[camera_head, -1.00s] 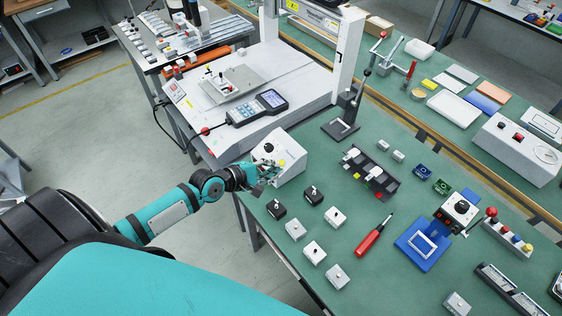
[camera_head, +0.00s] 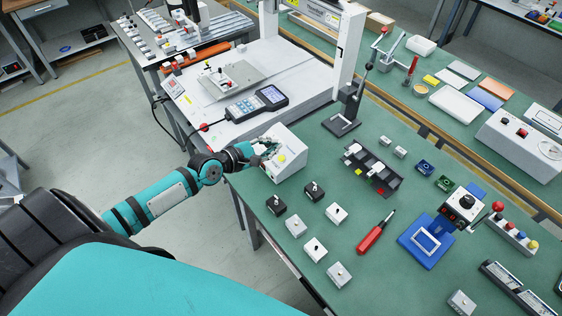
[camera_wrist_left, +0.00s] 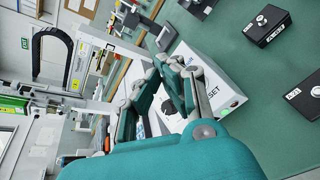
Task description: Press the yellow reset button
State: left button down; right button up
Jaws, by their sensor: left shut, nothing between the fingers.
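The white control box (camera_head: 291,172) stands at the left edge of the green bench. Its yellow button (camera_head: 282,158) shows on the sloping face. My left gripper (camera_head: 267,149) is shut and empty at the box's upper left, just left of the yellow button; I cannot tell if it touches the box. It covers the face's upper part. In the left wrist view, the shut fingers (camera_wrist_left: 185,80) lie in front of the white box (camera_wrist_left: 222,82), with letters "SET" visible. The yellow button is not visible there. My right gripper is not in view.
A handheld meter (camera_head: 257,104) lies on the white machine base behind the box. Small black switch boxes (camera_head: 276,205) and white ones (camera_head: 295,226) stand in front. Bare green bench surrounds the box's right side.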

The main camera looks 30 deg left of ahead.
aim_at(281, 158)
pick_arm(q)
jog(key=f+b, duration=0.1)
jog(key=w+f+b, duration=0.1)
jog(key=f+b, duration=0.1)
jog(key=f, duration=0.1)
jog(key=shift+w+d, duration=0.25)
jog(key=shift+d, duration=0.1)
jog(key=shift+w+d+f+b, duration=0.15)
jog(key=shift+w+f+b, duration=0.25)
jog(key=shift+f+b, duration=0.25)
jog(key=shift+f, duration=0.15)
dwell(0.5)
jog(key=shift+w+f, duration=0.15)
jog(key=shift+f, duration=0.15)
jog(key=shift+w+d+f+b, duration=0.15)
jog(key=shift+f+b, duration=0.25)
dwell(0.6)
dwell(0.3)
jog(key=shift+s+r+p, duration=0.35)
jog(key=shift+r+p, duration=0.4)
jog(key=shift+p, duration=0.05)
jog(key=shift+a+r, duration=0.1)
jog(key=shift+a, duration=0.1)
